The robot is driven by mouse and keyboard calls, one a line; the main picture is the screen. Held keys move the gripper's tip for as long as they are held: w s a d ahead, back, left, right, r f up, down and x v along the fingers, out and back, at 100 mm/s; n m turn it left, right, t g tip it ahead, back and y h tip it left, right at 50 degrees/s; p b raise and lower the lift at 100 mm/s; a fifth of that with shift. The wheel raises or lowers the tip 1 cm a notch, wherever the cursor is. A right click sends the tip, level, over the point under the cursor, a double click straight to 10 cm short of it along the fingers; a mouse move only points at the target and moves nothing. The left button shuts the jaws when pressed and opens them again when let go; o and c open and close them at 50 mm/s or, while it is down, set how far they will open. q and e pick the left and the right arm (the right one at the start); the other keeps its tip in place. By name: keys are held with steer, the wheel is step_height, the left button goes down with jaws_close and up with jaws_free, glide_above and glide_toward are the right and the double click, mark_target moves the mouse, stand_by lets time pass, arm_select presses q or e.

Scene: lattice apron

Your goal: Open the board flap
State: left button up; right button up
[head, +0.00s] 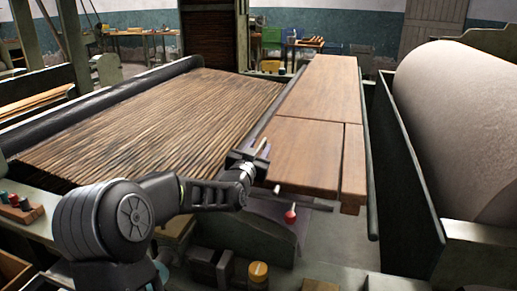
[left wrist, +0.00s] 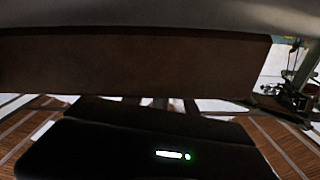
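The board flap seems to be the near wooden panel (head: 305,155) of the brown board top. Thin seams part it from the long far panel (head: 318,88) and a narrow right strip (head: 353,165). It lies flat, level with them. My left gripper (head: 257,153) is at the flap's left edge; contact cannot be told. In the left wrist view a dark brown board face (left wrist: 130,65) spans the top, close ahead of the dark gripper body. The fingers are too dark and hidden to tell their state. My right gripper is not in view.
A slatted, dark wooden apron (head: 160,115) lies left of the board. A red knob (head: 290,216) stands below the flap's near edge. A large pale roll (head: 460,125) in a dark green frame fills the right. A floor gap lies between frame and board.

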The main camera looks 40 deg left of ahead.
arm_select(q)
jaws_close()
stand_by(1.3)
